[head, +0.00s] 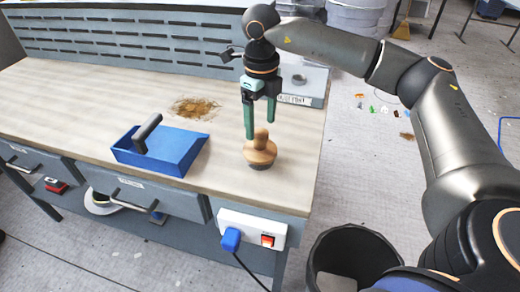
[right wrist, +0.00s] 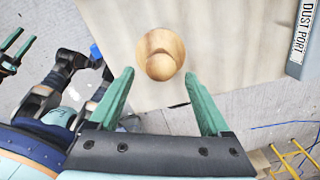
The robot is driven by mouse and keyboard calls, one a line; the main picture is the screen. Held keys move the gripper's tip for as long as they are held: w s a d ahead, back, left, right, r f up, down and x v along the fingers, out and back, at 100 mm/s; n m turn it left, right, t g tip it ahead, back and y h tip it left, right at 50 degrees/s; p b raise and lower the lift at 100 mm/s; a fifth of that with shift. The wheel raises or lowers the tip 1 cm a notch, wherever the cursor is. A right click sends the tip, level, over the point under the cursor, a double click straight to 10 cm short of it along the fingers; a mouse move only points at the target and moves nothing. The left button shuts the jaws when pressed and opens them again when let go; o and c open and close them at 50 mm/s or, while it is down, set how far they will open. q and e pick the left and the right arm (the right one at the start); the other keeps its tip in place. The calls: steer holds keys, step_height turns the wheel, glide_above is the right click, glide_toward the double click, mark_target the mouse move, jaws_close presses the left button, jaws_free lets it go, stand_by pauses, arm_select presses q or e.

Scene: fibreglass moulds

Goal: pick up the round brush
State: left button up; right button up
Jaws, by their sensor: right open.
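The round brush (head: 260,152) stands upright on the workbench near its front right edge, with a pale wooden knob and body and a dark underside. In the right wrist view its round wooden top (right wrist: 160,54) lies just beyond the fingertips. My right gripper (head: 260,128) points down above the brush, open and empty, its green fingers apart near the knob. In the right wrist view the fingers (right wrist: 159,86) show a clear gap. My left gripper (right wrist: 18,50) shows only at the left edge of the right wrist view, its two green fingers apart.
A blue dustpan (head: 178,152) with a dark handle lies left of the brush. A brown dust pile (head: 195,107) is behind it. A grey dust port box (head: 305,82) stands at the back right. A white socket box (head: 252,228) is on the bench front.

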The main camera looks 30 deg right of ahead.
mark_target(260, 130)
steer(key=f, duration=0.5)
steer(key=shift+w+f, duration=0.15)
steer(key=shift+w, duration=0.05)
jaws_close()
stand_by(0.5)
